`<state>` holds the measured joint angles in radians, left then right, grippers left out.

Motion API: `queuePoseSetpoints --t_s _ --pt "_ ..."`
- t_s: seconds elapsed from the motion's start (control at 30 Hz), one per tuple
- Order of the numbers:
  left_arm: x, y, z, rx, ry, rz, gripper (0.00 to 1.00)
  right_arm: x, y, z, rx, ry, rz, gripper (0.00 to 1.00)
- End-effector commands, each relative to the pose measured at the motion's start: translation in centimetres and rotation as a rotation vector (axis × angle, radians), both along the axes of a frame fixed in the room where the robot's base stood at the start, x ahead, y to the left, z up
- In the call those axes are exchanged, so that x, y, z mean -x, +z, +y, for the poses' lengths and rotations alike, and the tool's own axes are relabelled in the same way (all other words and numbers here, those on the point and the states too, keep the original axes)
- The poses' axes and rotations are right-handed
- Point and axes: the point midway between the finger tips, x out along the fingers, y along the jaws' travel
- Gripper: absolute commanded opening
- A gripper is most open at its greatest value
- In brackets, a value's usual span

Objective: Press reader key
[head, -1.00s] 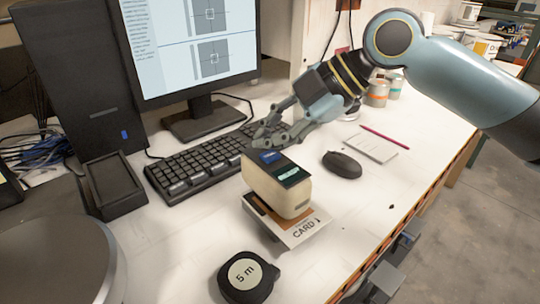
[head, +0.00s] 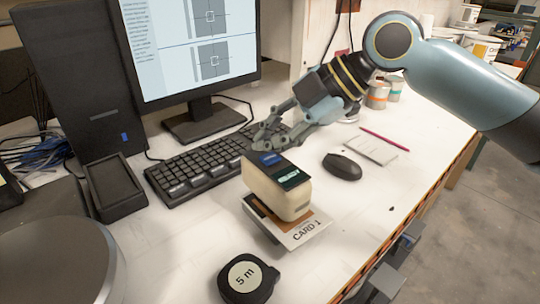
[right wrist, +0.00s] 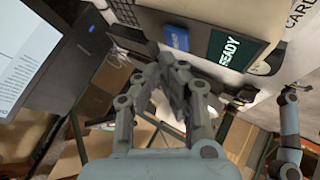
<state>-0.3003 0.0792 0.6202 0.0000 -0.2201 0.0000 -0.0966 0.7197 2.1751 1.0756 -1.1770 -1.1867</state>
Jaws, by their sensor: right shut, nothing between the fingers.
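The cream reader (head: 277,193) stands on the desk with a dark sloping top. The top carries a blue key (head: 270,158) near its back and a green-lit display (head: 290,175). In the right wrist view the key (right wrist: 175,37) is beside the display (right wrist: 228,48), which reads READY. My right gripper (head: 259,143) is shut and empty, its fingertips just behind the key in the head view. In the right wrist view the fingertips (right wrist: 172,62) point toward the key; I cannot tell whether they touch the reader.
A white card (head: 300,232) marked CARD 1 lies at the reader's base. A keyboard (head: 195,168) is at the left, a mouse (head: 342,165) at the right, and a black tape measure (head: 248,278) in front. A monitor (head: 195,45) stands behind. The desk's right part is mostly clear.

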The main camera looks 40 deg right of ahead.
Motion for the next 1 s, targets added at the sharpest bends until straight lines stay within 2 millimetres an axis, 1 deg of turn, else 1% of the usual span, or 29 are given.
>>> queuePoseSetpoints --t_s 0.3,0.67,1.0 --pt "0.0 -0.8 0.0 0.000 0.000 0.000 0.40 0.0 -0.9 0.0 0.000 0.000 0.000 0.00" --pt "0.0 -0.8 0.0 0.000 0.000 0.000 0.40 0.0 -0.8 0.0 0.000 0.000 0.000 0.00" --pt "0.0 -1.1 0.0 0.000 0.000 0.000 0.40 0.0 -1.2 0.0 0.000 0.000 0.000 0.00"
